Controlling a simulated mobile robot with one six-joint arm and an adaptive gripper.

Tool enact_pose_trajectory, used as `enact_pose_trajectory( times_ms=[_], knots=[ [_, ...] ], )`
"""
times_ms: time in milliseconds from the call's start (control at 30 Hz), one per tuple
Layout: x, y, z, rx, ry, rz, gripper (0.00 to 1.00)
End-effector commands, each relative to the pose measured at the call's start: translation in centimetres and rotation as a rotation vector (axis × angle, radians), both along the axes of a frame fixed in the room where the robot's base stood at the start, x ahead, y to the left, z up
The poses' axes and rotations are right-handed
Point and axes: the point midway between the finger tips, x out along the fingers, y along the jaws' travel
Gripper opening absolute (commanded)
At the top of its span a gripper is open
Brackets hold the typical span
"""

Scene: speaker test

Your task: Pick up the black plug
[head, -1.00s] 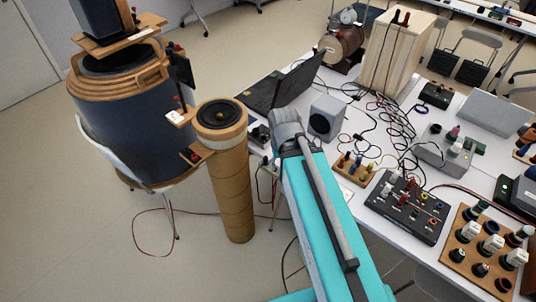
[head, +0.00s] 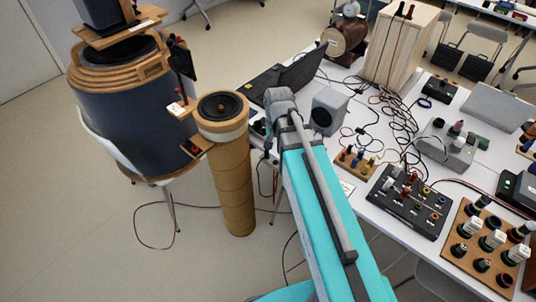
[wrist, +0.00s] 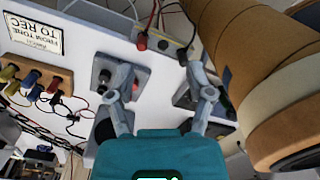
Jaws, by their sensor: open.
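In the wrist view my gripper (wrist: 157,76) is open, its two grey fingers apart with nothing visibly held between them. Beyond the fingertips is a small box with a red plug (wrist: 142,40) and a dark plug (wrist: 182,54), thin cables running from this area. I cannot tell for sure that the dark one is the black plug. In the head view my grey wrist (head: 281,104) is over the table's left edge, between the cardboard tube and the small speaker; the fingers are hidden there.
The tall cardboard tube (head: 233,185) stands close left of my arm and fills the wrist view's right side (wrist: 222,50). A grey speaker (head: 334,100), laptop (head: 300,72), tangled cables (head: 385,110) and a black control board (head: 408,205) crowd the table. Floor left is mostly open.

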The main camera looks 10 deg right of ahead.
Motion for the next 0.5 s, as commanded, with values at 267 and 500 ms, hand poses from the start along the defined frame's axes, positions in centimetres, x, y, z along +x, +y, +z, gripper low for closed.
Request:
enact_pose_trajectory(
  times_ms=[267, 500],
  knots=[
    [6.4, -0.8, -0.9, 0.034, 0.037, -0.454, 0.68],
    [9.8, -1.4, -1.3, 0.050, 0.071, -0.756, 0.68]
  ],
)
